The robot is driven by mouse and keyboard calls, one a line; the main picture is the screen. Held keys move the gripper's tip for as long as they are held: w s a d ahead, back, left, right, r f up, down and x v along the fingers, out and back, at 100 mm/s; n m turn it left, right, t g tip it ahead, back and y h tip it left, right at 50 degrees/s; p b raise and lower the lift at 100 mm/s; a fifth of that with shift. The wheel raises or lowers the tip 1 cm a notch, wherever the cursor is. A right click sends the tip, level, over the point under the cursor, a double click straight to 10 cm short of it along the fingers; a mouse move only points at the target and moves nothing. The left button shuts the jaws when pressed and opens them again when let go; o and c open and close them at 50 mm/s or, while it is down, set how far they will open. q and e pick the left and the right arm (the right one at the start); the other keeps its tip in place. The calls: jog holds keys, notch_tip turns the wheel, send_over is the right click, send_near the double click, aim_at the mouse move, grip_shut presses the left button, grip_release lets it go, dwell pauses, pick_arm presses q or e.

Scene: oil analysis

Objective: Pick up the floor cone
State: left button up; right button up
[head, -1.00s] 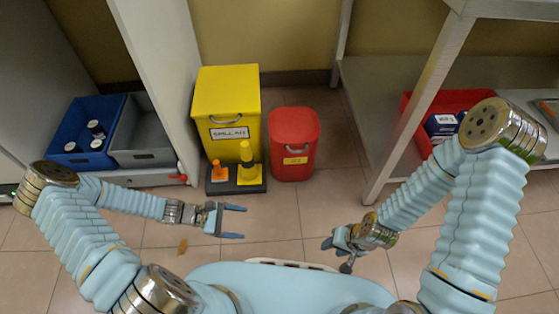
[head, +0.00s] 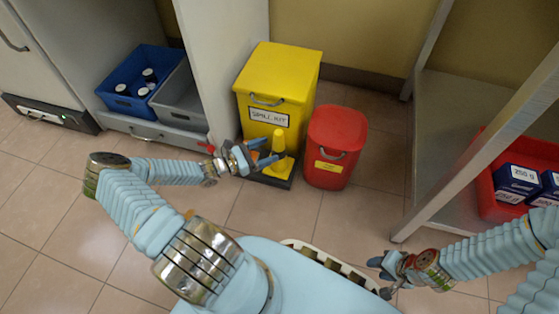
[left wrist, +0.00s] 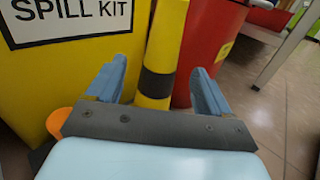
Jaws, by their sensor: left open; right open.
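A yellow floor cone (head: 279,142) stands upright on a dark base (head: 278,182) in front of the yellow spill kit bin. In the left wrist view the yellow cone (left wrist: 158,75), with a black band, rises between my left gripper's fingers. A smaller orange cone (left wrist: 58,122) is left of it, mostly hidden behind my left gripper in the head view. My left gripper (head: 268,151) is open at the yellow cone, one finger on each side; I cannot tell whether they touch it. My right gripper (head: 380,278) is open and empty, low at the right.
The yellow spill kit bin (head: 277,85) stands close behind the cones. A red bin (head: 337,145) is just right. A blue crate (head: 122,103) and a grey crate (head: 175,109) stand left on a low shelf. A metal table is at the right. Tiled floor in front is clear.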

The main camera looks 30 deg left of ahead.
aim_at(273, 150)
pick_arm(q)
jog(key=x, duration=0.2)
jog(key=f+b+x, duration=0.1)
jog(key=x, duration=0.1)
jog(key=shift+w+d, duration=0.3)
jog(key=shift+w+d+r, duration=0.1)
jog(key=shift+w, duration=0.1)
grip_shut()
